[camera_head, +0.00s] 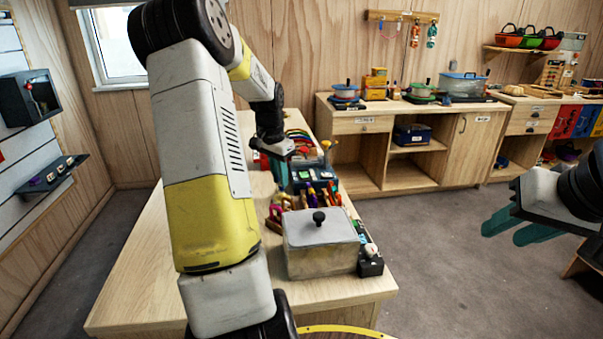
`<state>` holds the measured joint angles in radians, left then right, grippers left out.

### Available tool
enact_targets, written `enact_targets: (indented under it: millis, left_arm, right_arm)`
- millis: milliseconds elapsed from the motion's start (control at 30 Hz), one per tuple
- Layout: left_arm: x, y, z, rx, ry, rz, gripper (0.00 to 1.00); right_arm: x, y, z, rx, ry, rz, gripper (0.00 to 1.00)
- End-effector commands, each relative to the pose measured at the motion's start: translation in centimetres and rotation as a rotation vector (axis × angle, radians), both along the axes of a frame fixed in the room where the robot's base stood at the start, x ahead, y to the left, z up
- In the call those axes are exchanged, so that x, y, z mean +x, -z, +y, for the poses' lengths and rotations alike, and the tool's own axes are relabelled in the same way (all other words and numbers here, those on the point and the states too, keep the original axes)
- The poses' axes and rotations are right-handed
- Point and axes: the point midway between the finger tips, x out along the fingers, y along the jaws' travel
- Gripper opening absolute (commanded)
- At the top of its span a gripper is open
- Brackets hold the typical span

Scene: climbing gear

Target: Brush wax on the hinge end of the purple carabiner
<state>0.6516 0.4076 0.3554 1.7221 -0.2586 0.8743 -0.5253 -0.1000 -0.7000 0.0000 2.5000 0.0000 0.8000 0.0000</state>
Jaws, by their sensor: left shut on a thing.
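My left gripper (279,174) is over the table's far half, its teal fingers pointing down among small gear. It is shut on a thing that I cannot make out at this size. Small red, yellow, pink and purple pieces (285,202) lie just in front of it, behind the lidded box. I cannot tell which of them is the purple carabiner, and its hinge end cannot be picked out. No wax or brush can be identified for sure. My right gripper (517,229) is at the right, over the floor and away from the table, with its teal fingers apart and empty.
A box with a grey lid and black knob (320,228) stands near the front of the wooden table (135,275). A small black holder (370,265) is beside it. A yellow-topped item (326,146) stands right of my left gripper. The table's front left is bare.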

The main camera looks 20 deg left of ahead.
Motion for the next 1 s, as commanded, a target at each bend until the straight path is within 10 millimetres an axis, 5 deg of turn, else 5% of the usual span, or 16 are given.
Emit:
enact_targets:
  millis: [333,1000]
  left_arm:
    - [-0.1,-0.2,0.0,-0.001,0.0,0.003,0.0]
    - [0.0,-5.7,0.0,0.0,0.0,-0.001,0.0]
  right_arm:
    - [0.0,0.0,0.0,0.0,0.0,0.0,0.36]
    - [0.0,0.0,0.0,0.0,0.0,0.0,0.36]
